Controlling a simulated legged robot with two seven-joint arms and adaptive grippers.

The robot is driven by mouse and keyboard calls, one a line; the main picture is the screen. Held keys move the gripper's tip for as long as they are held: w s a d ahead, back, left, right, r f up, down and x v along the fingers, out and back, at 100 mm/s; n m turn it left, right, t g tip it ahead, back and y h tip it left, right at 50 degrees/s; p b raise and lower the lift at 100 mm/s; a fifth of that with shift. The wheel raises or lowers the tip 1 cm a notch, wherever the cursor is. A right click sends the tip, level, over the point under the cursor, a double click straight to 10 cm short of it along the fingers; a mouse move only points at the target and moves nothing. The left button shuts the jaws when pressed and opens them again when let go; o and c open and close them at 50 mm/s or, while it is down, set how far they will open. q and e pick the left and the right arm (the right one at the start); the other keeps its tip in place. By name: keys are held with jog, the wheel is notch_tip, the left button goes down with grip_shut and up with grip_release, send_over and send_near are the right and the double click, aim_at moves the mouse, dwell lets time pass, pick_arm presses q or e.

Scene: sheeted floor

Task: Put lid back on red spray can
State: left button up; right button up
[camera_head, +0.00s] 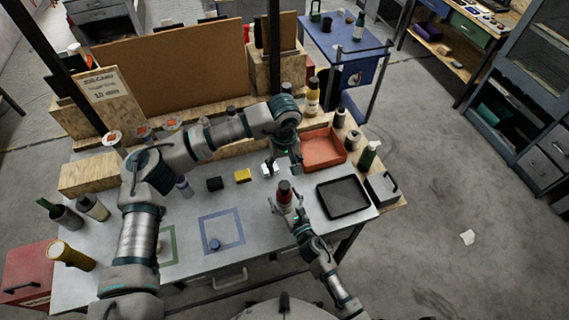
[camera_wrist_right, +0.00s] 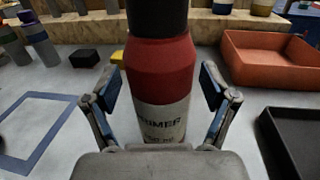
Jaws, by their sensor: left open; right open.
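The red spray can (camera_head: 284,197) stands upright near the front of the table, right of the blue taped square. In the right wrist view the can (camera_wrist_right: 160,75) has a red upper body and a pale label reading "PRIMER". A black cylindrical lid (camera_wrist_right: 157,15) sits on its top, cut off by the frame. My right gripper (camera_wrist_right: 161,85) is open, with one finger on each side of the can and visible gaps. It also shows in the head view (camera_head: 286,205). My left gripper (camera_head: 270,168) is open and empty, above the table behind the can.
A small dark blue round piece (camera_head: 215,244) lies in the blue square. An orange bin (camera_head: 324,150) and a black tray (camera_head: 343,198) stand to the right. A black block (camera_head: 215,184) and a yellow block (camera_head: 243,175) lie left. Bottles line the back.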

jog(key=shift+s, duration=0.1)
jog(key=v, duration=1.1)
jog(key=shift+s+d, duration=0.3)
jog(key=shift+f, duration=0.1)
